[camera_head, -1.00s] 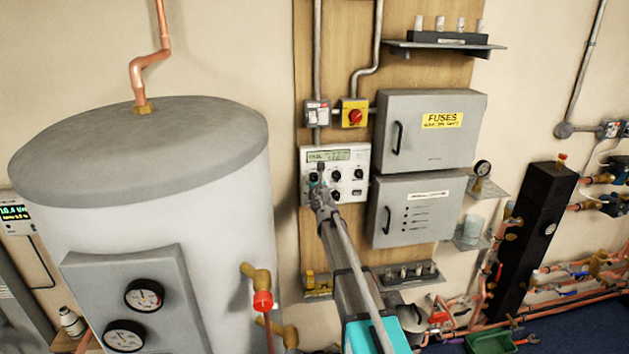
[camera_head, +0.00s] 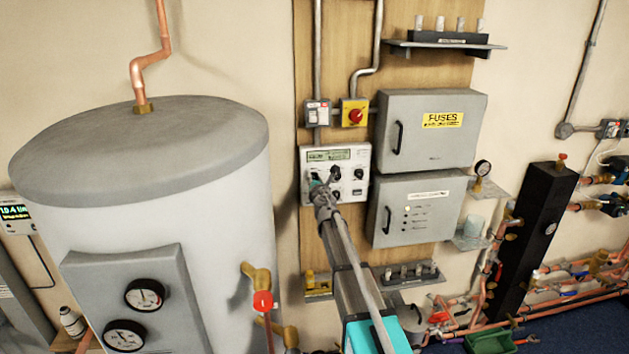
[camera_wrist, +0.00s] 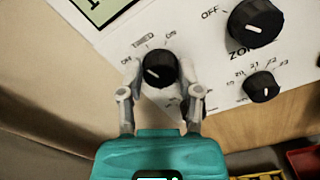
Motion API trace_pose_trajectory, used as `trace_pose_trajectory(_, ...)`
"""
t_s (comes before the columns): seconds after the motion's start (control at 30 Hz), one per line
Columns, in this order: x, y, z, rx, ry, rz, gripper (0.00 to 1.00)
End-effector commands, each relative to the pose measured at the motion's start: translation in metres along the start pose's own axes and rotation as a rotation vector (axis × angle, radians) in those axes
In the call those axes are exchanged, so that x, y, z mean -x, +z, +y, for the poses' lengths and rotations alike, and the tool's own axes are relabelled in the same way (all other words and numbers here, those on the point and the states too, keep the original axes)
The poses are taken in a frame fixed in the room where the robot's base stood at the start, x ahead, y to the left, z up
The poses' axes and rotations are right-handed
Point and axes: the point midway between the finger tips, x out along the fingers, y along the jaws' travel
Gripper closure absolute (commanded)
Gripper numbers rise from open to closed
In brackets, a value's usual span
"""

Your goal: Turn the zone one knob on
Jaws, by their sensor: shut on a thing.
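The white control panel (camera_head: 355,157) with a small display is on the wooden board in the head view. In the wrist view, a black round knob (camera_wrist: 161,70) sits between the fingertips of my gripper (camera_wrist: 160,66), one on each side. My gripper is shut on this knob. A larger black knob (camera_wrist: 255,22) beside an OFF label is at upper right, with partly cut "ZON" lettering below. In the head view, my gripper (camera_head: 325,180) covers the panel's left part and hides the held knob.
A smaller black knob (camera_wrist: 261,87) is right of my gripper. The grey fuse box (camera_head: 430,150) and a lower grey box (camera_head: 450,190) stand close right of the panel. A large grey tank (camera_head: 130,175) is on the left. A yellow-and-red switch (camera_head: 355,113) is above.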

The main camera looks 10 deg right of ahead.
Motion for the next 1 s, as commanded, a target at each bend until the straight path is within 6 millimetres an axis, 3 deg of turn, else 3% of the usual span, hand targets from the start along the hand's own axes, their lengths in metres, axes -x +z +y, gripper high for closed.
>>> trace_pose_trajectory(1.0, -0.0011, -0.0007, -0.0036, -0.926, 0.000, -0.003, 1.00)
